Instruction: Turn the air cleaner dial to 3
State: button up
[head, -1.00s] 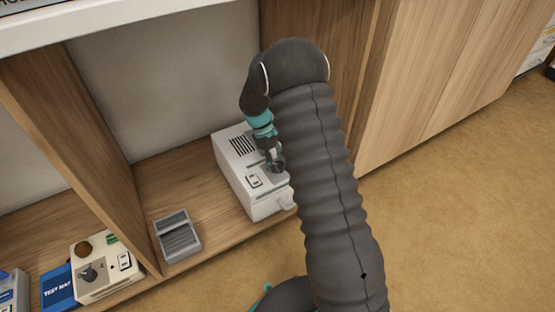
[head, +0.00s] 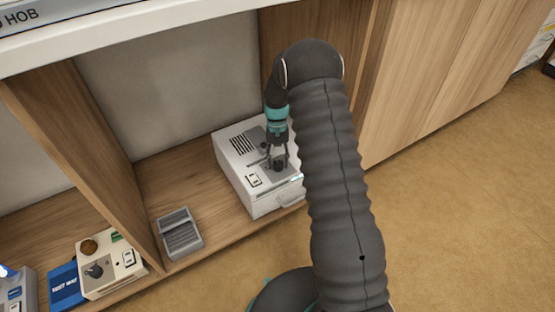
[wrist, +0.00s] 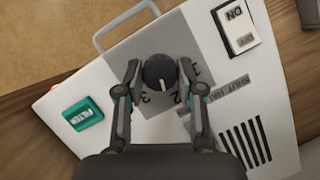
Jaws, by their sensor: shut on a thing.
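The air cleaner (head: 238,165) is a white box with dark vent slots, standing in the lower shelf bay. Its dial (wrist: 160,72) is a dark round knob with a pale pointer line, on a grey panel marked 1, 2 and 3. The pointer faces down in the wrist view, between the 2 and the 3. My gripper (wrist: 160,78) is shut on the dial, one finger at each side. In the head view, my gripper (head: 277,158) reaches down to the cleaner's top, and its fingers partly hide the dial.
A wire handle (wrist: 120,22) juts from the front edge. A grey two-part device (head: 180,233) stands left. A wooden divider (head: 85,150) and counter (head: 160,30) bound the bay.

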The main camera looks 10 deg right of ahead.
jog(key=m+y, duration=0.1)
jog(key=m, duration=0.3)
jog(key=shift+d+m+t+y+p, duration=0.1)
jog(key=shift+m+t+y+p, duration=0.2)
jog(key=shift+t+y+p, duration=0.1)
jog(key=m+t+y, duration=0.1)
jog(key=m, duration=0.3)
jog(key=shift+s+m, duration=0.1)
jog(key=shift+m, duration=0.2)
jog(key=o, duration=1.1)
jog(key=shift+o, duration=0.2)
jog(key=v, duration=1.2)
jog(key=shift+s+d, duration=0.15)
jog(key=shift+s, duration=0.1)
